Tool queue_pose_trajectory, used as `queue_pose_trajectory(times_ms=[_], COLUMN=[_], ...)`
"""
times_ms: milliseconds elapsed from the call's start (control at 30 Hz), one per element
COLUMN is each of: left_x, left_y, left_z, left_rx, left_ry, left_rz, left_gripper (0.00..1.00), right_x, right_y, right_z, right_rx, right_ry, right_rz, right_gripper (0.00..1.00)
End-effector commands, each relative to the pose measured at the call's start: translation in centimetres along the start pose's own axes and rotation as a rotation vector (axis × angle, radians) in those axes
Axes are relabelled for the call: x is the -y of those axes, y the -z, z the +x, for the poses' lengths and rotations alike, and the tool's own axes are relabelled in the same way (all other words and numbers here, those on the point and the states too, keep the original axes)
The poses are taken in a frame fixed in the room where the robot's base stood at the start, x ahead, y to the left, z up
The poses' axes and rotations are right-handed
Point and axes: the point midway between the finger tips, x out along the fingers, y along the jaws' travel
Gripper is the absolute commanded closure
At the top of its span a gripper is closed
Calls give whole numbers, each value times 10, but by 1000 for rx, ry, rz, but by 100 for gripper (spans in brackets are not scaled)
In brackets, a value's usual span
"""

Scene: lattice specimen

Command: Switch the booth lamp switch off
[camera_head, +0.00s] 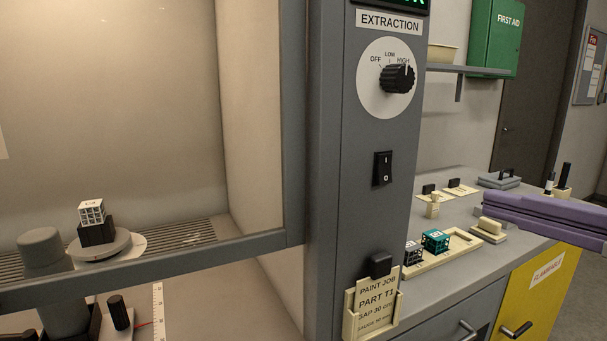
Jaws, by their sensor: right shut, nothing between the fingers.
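The booth lamp switch (382,168) is a black rocker marked I at the top and O at the bottom. It sits on the grey booth post, below the extraction dial. Which half is pressed in is too small to tell. The booth interior (110,110) is lit with a warm light. My right gripper (487,205) is purple and comes in from the right edge over the side counter. It is shut and empty, well to the right of the switch and a little lower, not touching it. My left gripper is not in view.
The extraction dial (397,79) points near HIGH just above the switch. A job card holder (372,305) juts from the post below. A tray (462,246) with small lattice cubes lies on the counter. A white lattice cube (92,212) stands on a turntable in the booth.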

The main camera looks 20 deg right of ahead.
Motion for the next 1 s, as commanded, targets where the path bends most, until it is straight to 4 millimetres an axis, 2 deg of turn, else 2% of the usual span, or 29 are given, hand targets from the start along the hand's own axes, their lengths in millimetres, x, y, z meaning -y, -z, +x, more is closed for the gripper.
queue_pose_trajectory(times_ms=[167,267,700,833,1000], left_x=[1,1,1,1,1], left_y=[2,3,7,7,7], left_z=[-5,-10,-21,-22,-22], left_rx=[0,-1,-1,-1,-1], left_ry=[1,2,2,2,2], left_rz=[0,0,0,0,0], left_gripper=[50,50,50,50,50], right_x=[2,4,1,0,0], right_y=[0,0,-1,-1,-1], right_z=[12,26,114,130,139], right_rx=[-1,1,2,2,2], right_ry=[3,3,0,0,0], right_rz=[0,1,0,-1,-3], right_gripper=[100,100,100,100,100])
